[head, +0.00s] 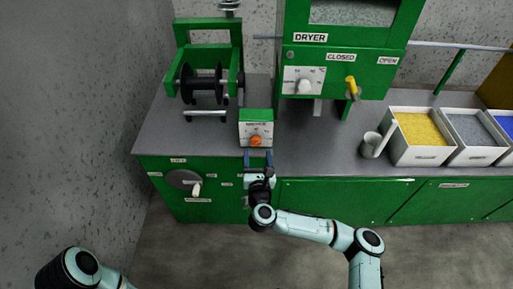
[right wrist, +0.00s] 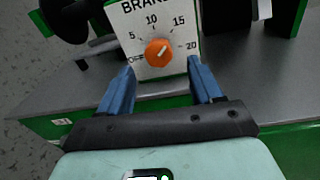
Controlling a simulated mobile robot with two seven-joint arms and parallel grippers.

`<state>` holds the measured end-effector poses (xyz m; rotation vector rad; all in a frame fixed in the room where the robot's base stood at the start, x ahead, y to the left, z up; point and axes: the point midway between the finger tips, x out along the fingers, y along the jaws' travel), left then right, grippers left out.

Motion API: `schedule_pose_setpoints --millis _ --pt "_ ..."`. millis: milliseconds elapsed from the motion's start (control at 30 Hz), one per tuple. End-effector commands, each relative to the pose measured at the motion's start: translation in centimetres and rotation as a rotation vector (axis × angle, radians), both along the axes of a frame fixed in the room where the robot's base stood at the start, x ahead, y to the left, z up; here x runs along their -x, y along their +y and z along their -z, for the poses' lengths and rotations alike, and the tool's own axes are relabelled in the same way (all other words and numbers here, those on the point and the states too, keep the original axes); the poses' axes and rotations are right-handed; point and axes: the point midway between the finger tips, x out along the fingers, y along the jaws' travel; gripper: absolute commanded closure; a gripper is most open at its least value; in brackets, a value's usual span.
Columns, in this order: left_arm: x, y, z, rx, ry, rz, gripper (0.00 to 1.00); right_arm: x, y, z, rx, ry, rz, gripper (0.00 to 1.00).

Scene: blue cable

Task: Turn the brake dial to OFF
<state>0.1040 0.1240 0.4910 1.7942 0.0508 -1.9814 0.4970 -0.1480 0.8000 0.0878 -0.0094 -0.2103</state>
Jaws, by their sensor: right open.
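The brake dial is an orange knob (head: 256,141) on the white face of a small green box at the counter's front edge. In the right wrist view the knob (right wrist: 159,53) sits among the marks OFF, 5, 10, 15 and 20. OFF is at the lower left, and the knob's pale line appears to slant toward the upper right. My right gripper (head: 258,156) is open just in front of the dial. In the right wrist view its blue fingers (right wrist: 161,70) stand apart on either side below the knob, with nothing between them. My left gripper is out of view.
A black spool (head: 203,85) in a green frame stands behind left. The green dryer (head: 340,65) with a yellow lever (head: 351,87) is behind right. A grey cup (head: 371,145) and white bins (head: 419,155) stand on the right. The counter (head: 310,150) is clear right of the dial box.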

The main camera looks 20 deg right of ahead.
Motion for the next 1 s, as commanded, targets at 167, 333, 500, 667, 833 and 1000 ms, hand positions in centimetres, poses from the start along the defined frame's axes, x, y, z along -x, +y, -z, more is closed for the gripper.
schedule_pose_setpoints --millis 167,333,500,667,833,1000 --pt "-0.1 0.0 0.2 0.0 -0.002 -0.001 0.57 -2.8 -0.5 0.0 0.002 0.0 0.0 0.35" --pt "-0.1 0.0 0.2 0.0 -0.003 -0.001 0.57 -4.0 -0.8 0.0 0.001 0.0 -0.002 0.35" --pt "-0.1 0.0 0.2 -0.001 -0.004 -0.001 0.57 -4.2 -0.8 0.0 0.0 0.0 -0.002 0.35" --pt "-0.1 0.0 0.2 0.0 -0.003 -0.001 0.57 -4.2 -0.8 0.0 0.001 0.0 -0.002 0.42" --pt "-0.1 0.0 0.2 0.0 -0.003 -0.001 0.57 -4.2 -0.8 0.0 0.001 0.0 -0.002 0.91" --pt "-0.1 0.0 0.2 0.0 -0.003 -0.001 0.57 -4.2 -0.8 0.0 0.006 0.002 -0.002 0.91"
